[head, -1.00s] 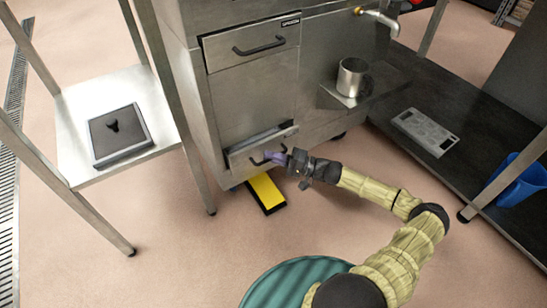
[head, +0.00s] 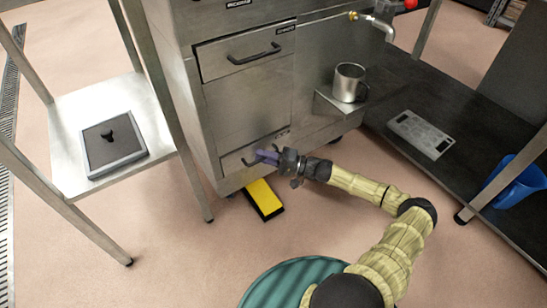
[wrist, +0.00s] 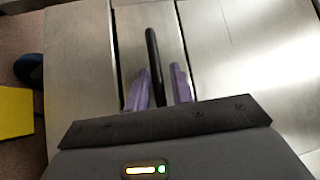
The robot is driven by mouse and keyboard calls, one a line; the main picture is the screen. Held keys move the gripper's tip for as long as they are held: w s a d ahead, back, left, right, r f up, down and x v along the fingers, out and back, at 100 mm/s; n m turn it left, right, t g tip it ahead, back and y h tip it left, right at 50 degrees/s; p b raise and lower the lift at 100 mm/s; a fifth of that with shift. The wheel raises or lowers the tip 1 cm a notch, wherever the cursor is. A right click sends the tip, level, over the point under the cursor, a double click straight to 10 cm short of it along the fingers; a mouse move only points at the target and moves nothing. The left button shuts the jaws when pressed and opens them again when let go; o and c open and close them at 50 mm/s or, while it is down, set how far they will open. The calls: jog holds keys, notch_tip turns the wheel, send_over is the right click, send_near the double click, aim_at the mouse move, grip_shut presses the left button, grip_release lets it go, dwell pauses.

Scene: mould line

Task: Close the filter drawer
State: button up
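The filter drawer (head: 238,172) is the low steel front at the bottom of the steel cabinet, with a dark bar handle. In the head view its front looks flush with the cabinet, with no open gap above it. My gripper (head: 262,155) is at this handle, its purple fingers partly covering it. In the wrist view the black handle (wrist: 154,55) runs between the two spread fingers of my gripper (wrist: 160,88). The fingers stand on either side of it and do not look clamped; contact is hard to judge.
A yellow-and-black block (head: 264,198) lies on the floor under the drawer. An upper drawer (head: 235,62) above is shut. A metal mug (head: 349,82) stands on a small side shelf. A steel table (head: 68,128) is at left; a dark low shelf (head: 400,92) is at right.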

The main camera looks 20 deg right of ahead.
jog(key=p+v, duration=0.6)
jog(key=v, duration=1.1)
jog(key=shift+d, duration=0.15)
jog(key=shift+s+d, duration=0.1)
jog(key=shift+s, duration=0.05)
jog(key=shift+r, duration=0.1)
